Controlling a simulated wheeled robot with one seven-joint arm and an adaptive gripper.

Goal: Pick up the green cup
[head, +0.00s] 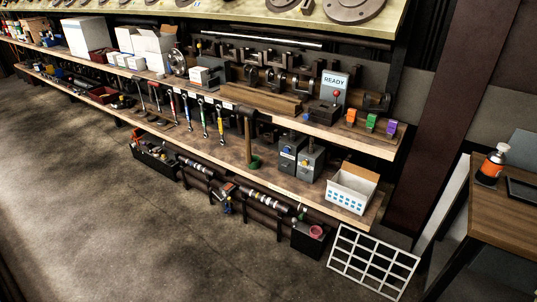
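A small green cup-like object (371,121) stands near the right end of the upper work shelf (345,142). It sits in a row between an orange one (351,116) on its left and a purple one (391,128) on its right. All three are small and apart from each other, on a dark strip. My gripper is not in the head view.
Below are grey metal boxes (309,160) and a white carton (351,188). A white grid (372,262) leans at the lower right. A table (505,229) holds a bottle (491,165). The floor (110,225) is clear.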

